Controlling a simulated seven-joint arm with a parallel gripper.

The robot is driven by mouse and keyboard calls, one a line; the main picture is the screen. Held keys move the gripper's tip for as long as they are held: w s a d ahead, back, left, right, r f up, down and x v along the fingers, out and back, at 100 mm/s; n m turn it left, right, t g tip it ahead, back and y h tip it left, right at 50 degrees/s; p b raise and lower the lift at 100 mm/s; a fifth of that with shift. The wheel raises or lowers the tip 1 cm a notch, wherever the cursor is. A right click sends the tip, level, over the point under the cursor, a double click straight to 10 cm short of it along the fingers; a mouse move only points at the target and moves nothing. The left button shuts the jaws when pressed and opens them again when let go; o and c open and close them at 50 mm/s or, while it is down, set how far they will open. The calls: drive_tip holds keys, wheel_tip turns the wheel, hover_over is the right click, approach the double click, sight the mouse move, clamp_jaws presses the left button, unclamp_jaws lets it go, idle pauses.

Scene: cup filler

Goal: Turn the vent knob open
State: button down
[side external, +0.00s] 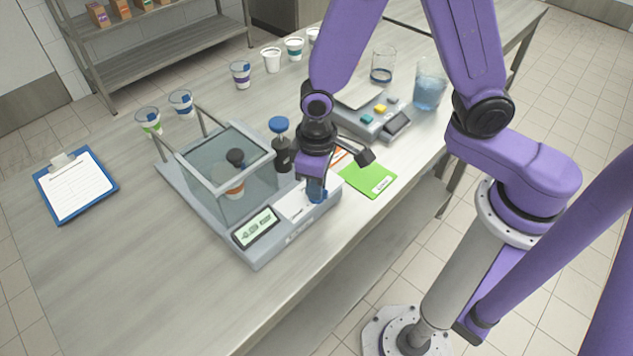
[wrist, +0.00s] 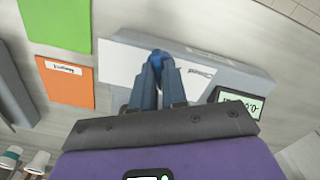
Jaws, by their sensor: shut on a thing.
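The blue vent knob (wrist: 159,57) sits on the white panel (wrist: 128,68) at the front of the grey filling machine. My gripper (wrist: 158,72) is shut on the knob, with its two fingers on either side of it. In the side view my gripper (side external: 317,185) points down at the machine's front right end, and the blue at its tip (side external: 316,197) is partly covered by the fingers. The knob's turned angle cannot be told. The machine (side external: 168,178) has a clear-walled chamber with a cup (side external: 235,187) inside and a lit display (side external: 256,229).
A blue-capped dark bottle (side external: 281,150) stands close behind my gripper. Green (side external: 368,180) and orange (wrist: 66,82) cards lie beside the machine. A clipboard (side external: 76,186) lies at left; the front table is clear.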

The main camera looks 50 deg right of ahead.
drive_tip(key=m, duration=0.5)
idle(0.8)
drive_tip(key=c, duration=1.2)
unclamp_jaws()
drive_tip(key=shift+o, duration=0.2)
wheel_tip(320, 180, up, 18)
drive_tip(key=shift+f, duration=0.25)
drive_tip(key=s+d+f+n, duration=0.1)
drive_tip(key=s+d+n, duration=0.5)
drive_tip(key=s, duration=0.1)
drive_tip(key=s+d+f+n, duration=0.2)
drive_tip(key=s+d+n, duration=0.4)
drive_tip(key=s+d, duration=0.1)
drive_tip(key=shift+s+f, duration=0.25)
drive_tip(key=shift+s, duration=0.55)
